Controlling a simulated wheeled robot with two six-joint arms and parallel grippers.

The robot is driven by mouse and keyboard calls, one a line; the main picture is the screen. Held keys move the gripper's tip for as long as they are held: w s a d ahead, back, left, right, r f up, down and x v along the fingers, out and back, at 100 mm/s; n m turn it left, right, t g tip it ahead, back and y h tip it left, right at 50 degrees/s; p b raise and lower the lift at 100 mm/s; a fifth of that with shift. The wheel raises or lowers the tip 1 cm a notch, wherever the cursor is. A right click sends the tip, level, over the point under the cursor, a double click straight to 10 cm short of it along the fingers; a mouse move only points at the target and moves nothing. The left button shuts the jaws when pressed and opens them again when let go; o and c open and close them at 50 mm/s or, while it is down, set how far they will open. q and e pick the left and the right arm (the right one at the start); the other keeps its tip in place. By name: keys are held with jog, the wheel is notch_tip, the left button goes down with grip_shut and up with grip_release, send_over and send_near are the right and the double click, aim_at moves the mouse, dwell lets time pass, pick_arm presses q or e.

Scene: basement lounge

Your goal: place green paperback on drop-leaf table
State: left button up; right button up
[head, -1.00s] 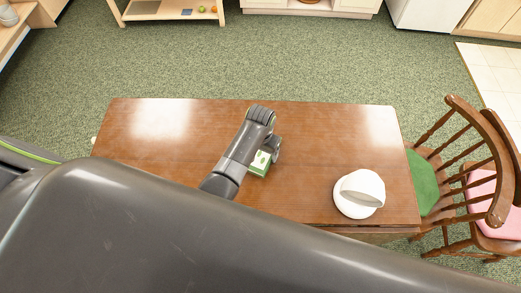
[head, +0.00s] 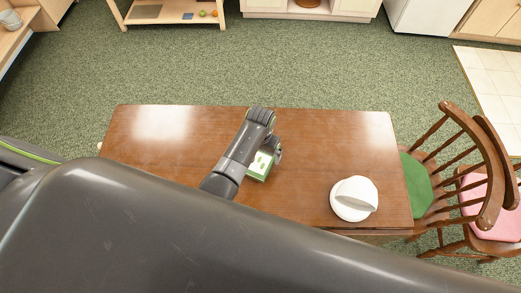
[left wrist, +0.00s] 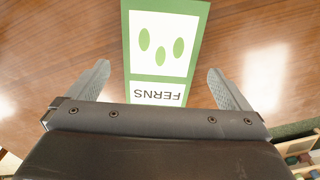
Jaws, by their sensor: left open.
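The green paperback (head: 259,167), titled "FERNS", has a white cover panel with green ovals and lies over the brown wooden drop-leaf table (head: 170,150), near the middle of its top. It also shows in the left wrist view (left wrist: 163,45), seemingly lying flat, with its title upside down. My left gripper (head: 276,150) is at the paperback. In the left wrist view my left gripper (left wrist: 158,72) is open, with one finger on each side of the book and bare table between finger and cover. My right gripper is not in view.
A white rounded object (head: 354,198) stands on the table's right part. Wooden chairs with a green seat (head: 416,185) and a pink seat (head: 484,212) are at the right end. The table's left part and the carpet (head: 300,65) behind it are clear.

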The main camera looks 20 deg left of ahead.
aim_at(260, 157)
pick_arm(q)
notch_tip(260, 157, up, 8)
jog(key=p, duration=0.5)
jog(key=shift+p, duration=0.35)
